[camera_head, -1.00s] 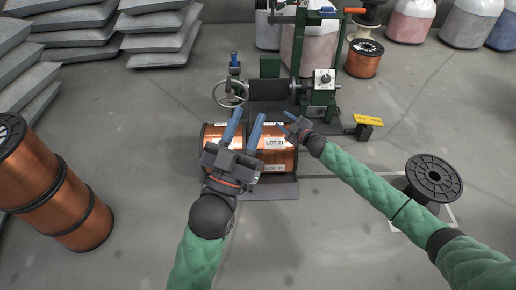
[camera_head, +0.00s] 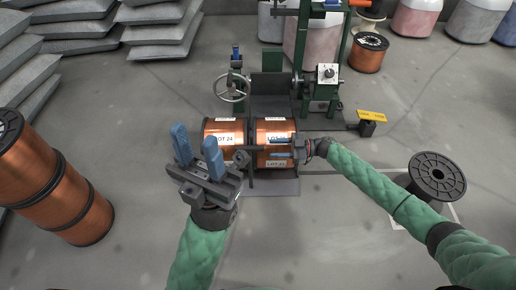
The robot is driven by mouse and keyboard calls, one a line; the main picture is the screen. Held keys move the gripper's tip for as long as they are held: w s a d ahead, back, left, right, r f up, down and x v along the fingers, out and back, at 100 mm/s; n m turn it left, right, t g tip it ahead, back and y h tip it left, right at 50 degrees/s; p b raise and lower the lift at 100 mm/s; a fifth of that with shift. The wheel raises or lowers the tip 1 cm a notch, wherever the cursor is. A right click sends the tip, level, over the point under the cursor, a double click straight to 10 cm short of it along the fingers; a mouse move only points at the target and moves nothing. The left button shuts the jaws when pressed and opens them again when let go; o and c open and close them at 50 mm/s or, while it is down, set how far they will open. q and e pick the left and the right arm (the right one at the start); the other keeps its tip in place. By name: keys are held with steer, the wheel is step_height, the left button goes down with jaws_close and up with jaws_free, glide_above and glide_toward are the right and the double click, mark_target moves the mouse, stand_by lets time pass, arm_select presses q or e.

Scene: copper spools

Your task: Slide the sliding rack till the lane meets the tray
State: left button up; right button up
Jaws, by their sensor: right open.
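The left spool (camera_head: 222,127) has a LOT 24 label; the right spool (camera_head: 272,125) has labels partly covered by my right gripper. A dark upright plate, apparently the tray (camera_head: 270,86), stands behind the spools at the green machine. My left gripper (camera_head: 196,142) is open and empty, its blue fingers apart, left of and nearer than the left spool. My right gripper (camera_head: 280,147) is open over the right spool, fingers pointing left. Contact is unclear.
The green machine (camera_head: 325,85) with a handwheel (camera_head: 232,86) stands behind the rack. Stacked copper spools (camera_head: 60,195) stand at left, a black spool (camera_head: 437,177) at right. Floor in front is clear.

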mark_target(258, 149)
steer(key=a+b, duration=0.2)
steer(key=a, duration=0.5)
steer(key=shift+a, duration=0.15)
jaws_close()
